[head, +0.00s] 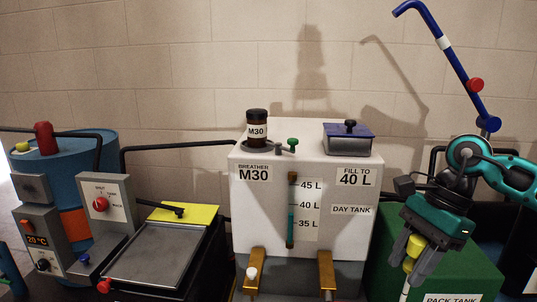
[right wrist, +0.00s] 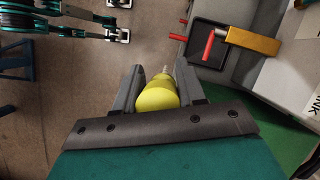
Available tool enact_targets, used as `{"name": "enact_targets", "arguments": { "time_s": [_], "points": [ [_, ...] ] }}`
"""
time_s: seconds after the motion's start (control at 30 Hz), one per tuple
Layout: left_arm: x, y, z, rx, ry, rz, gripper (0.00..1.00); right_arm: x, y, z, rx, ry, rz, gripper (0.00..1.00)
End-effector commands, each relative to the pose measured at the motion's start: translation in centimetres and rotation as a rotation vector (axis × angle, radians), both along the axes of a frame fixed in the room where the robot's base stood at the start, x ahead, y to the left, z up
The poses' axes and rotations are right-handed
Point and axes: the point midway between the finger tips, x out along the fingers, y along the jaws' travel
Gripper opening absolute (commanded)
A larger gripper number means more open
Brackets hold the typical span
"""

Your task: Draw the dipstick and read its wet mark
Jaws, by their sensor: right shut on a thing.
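My right gripper (head: 412,262) is shut on the yellow handle (head: 415,246) of the dipstick, in front of the green pack tank (head: 470,262). A thin pale rod (head: 404,292) runs down from the handle and leaves the head view at the bottom edge. In the right wrist view the yellow handle (right wrist: 158,95) sits between the two dark fingers, with a short greyish piece beyond it. Most of the rod is hidden there, and no wet mark can be made out.
The white day tank (head: 305,235) with its level gauge stands left of the gripper. Brass taps (head: 326,272) stick out at its front. A dark tray (right wrist: 208,45) with red-handled brass fittings shows in the right wrist view. Open floor (right wrist: 60,100) lies left.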

Motion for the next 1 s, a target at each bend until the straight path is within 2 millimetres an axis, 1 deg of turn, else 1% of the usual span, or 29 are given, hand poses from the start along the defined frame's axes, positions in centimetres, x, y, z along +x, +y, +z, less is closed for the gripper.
{"name": "enact_targets", "arguments": {
  "time_s": [0.03, 0.2, 0.4, 0.5, 0.6, 0.7, 0.87, 1.0],
  "points": [
    [0.0, 0.0, 0.0, 0.0, 0.0, 0.0, 0.43, -0.2, 0.6, -0.5, 0.0, 0.002, 0.106, 0.0],
    [0.0, 0.0, 0.0, 0.0, 0.0, 0.0, 0.43, -1.1, 2.3, -2.6, -0.003, 0.001, 0.483, 0.0],
    [0.0, 0.0, 0.0, 0.0, 0.0, -0.001, 0.43, -2.3, 3.6, -4.9, -0.004, 0.0, 0.905, 0.0],
    [0.0, 0.0, 0.0, 0.0, 0.0, -0.001, 0.43, -2.8, 4.0, -5.8, -0.003, 0.0, 1.067, 0.0],
    [0.0, 0.0, 0.0, 0.0, 0.0, -0.001, 0.43, -3.2, 4.2, -6.5, -0.003, -0.002, 1.184, 0.0],
    [0.0, 0.0, 0.0, 0.0, -0.001, -0.001, 0.43, -3.4, 4.2, -6.9, -0.002, -0.004, 1.251, 0.0],
    [0.2, 0.0, 0.1, 0.0, -0.003, -0.001, 0.43, -3.5, 4.2, -7.1, 0.0, -0.004, 1.282, 0.0],
    [0.3, 0.0, 0.0, 0.0, -0.006, -0.001, 0.43, -3.2, 4.5, -6.9, -0.019, -0.011, 1.256, 0.0]
  ]
}}
